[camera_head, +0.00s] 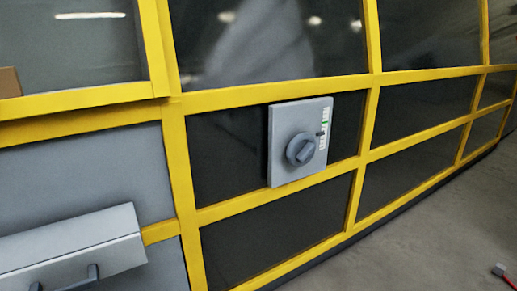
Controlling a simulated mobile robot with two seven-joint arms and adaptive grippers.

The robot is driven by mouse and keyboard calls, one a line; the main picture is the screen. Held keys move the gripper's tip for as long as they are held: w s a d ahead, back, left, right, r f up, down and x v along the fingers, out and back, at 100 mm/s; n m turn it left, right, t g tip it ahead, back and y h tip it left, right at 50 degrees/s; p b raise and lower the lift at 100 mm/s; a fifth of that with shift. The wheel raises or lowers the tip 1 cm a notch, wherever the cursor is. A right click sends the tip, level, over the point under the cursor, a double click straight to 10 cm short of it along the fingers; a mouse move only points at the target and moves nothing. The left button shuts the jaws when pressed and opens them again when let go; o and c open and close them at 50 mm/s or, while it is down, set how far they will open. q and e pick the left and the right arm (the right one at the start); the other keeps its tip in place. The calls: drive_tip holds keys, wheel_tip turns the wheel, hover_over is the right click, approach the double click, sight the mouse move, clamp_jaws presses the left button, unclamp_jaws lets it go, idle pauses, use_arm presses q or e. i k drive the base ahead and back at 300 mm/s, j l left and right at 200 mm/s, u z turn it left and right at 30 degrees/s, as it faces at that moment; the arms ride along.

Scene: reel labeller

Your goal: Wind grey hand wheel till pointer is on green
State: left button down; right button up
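The grey hand wheel (301,149) is a round knob with a raised bar across it. It sits on the front of a light grey box (285,120) fixed to the yellow-framed machine. A narrow white scale (323,143) runs up the right side of the box, with a small green mark (325,125) in its upper part. A small dark pointer (320,133) appears to stand slightly below the green; its exact position is too small to tell. Neither of my grippers is in view, and nothing touches the wheel.
The yellow frame (184,165) holds dark panels around the box. A grey sloped housing (70,245) with a dark handle (85,280) juts out at lower left. Open grey floor (430,225) lies at right, with a small grey and red object (499,269) at its lower edge.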

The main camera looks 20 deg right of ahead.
sight(301, 150)
drive_tip(key=i+l+u, duration=0.3)
drive_tip(key=l, duration=0.65)
drive_tip(key=l+u, duration=0.25)
drive_tip(key=l, duration=0.75)
drive_tip(key=i+l+u, duration=0.1)
drive_tip(key=l+u, duration=0.2)
drive_tip(key=l, duration=0.75)
